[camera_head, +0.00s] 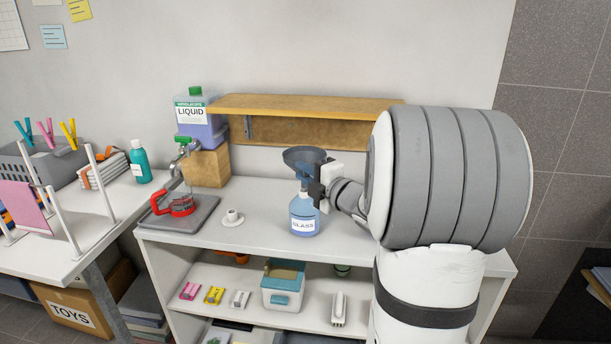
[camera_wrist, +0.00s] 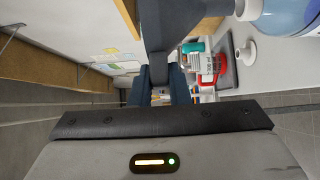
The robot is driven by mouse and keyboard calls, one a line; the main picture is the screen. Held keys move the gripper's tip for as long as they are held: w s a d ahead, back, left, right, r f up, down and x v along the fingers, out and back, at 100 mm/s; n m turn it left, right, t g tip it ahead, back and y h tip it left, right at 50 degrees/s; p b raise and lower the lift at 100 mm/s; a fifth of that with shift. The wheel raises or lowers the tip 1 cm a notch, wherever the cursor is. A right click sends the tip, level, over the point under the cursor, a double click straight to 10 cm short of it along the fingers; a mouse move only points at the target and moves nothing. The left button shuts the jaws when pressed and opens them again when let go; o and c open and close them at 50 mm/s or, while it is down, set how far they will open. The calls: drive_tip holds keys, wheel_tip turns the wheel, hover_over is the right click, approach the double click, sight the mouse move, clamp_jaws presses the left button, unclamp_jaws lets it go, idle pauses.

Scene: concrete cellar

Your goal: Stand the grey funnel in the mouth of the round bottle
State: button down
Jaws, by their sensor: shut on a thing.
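The grey funnel (camera_head: 303,156) is upright with its wide cone on top, right above the round bottle (camera_head: 304,222). The bottle is clear with blue liquid, a white neck and a GLASS label, and stands on the white counter. My gripper (camera_head: 317,186) is shut on the funnel from the right. In the wrist view the funnel (camera_wrist: 170,30) runs down between my gripper's fingers (camera_wrist: 158,88), and part of the bottle (camera_wrist: 285,17) shows at the top right. I cannot tell whether the spout is inside the mouth or just above it.
A wooden wall shelf (camera_head: 300,104) hangs behind the funnel.

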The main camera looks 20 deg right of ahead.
drive_tip(key=shift+f+b, duration=2.05)
drive_tip(key=shift+b, duration=0.3)
drive_tip(key=shift+r, duration=0.1)
drive_tip(key=c, duration=1.3)
unclamp_jaws()
drive_tip(key=v, duration=0.8)
drive_tip(key=shift+w+a+r, duration=0.1)
drive_tip(key=shift+w, duration=0.05)
